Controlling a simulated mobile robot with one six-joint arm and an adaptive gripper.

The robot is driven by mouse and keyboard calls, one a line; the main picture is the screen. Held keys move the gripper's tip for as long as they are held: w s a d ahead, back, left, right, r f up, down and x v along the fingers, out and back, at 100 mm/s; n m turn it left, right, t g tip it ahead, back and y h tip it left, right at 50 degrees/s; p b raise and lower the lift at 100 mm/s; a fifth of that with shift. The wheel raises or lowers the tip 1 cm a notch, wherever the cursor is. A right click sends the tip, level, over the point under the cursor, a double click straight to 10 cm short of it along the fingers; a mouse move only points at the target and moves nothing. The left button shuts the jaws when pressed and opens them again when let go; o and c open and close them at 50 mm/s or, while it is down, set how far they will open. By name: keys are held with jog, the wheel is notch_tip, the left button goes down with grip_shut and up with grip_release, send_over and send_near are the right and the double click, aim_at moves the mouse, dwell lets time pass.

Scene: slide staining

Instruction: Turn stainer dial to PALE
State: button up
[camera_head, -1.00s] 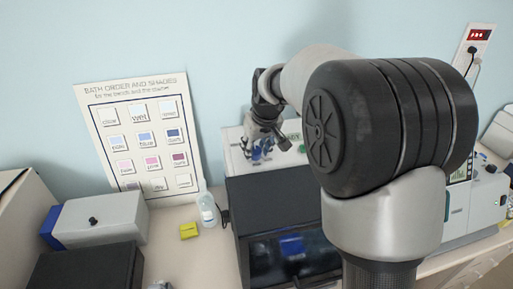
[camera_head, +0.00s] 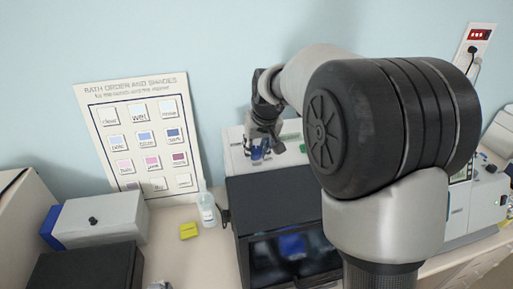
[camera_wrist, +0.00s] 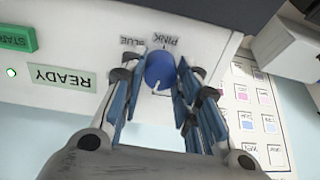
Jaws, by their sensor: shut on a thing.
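The stainer dial (camera_wrist: 160,68) is a round blue knob on the stainer's white front panel, with a small white mark at its lower edge in the wrist view. Printed words BLUE and PINK show upside down just above it; a PALE label cannot be made out. My gripper (camera_wrist: 155,85) is shut on the dial, its blue-padded fingers on either side. In the head view my gripper (camera_head: 260,148) is at the white stainer panel (camera_head: 237,158), and the dial is mostly hidden by the fingers.
A green START button (camera_wrist: 18,38), a lit green lamp and a READY label (camera_wrist: 62,78) are on the same panel. A shade chart (camera_head: 140,135) leans on the wall, with a bottle (camera_head: 207,210) and yellow block (camera_head: 188,231) nearby.

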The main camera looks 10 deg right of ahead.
jog(key=m, duration=0.4)
jog(key=shift+m, duration=0.3)
jog(key=m, duration=0.4)
jog(key=shift+m, duration=0.4)
jog(key=o, duration=1.1)
jog(key=shift+c, duration=0.2)
jog(key=shift+s+r, duration=0.1)
jog(key=v, duration=1.1)
jog(key=shift+s+r, duration=0.3)
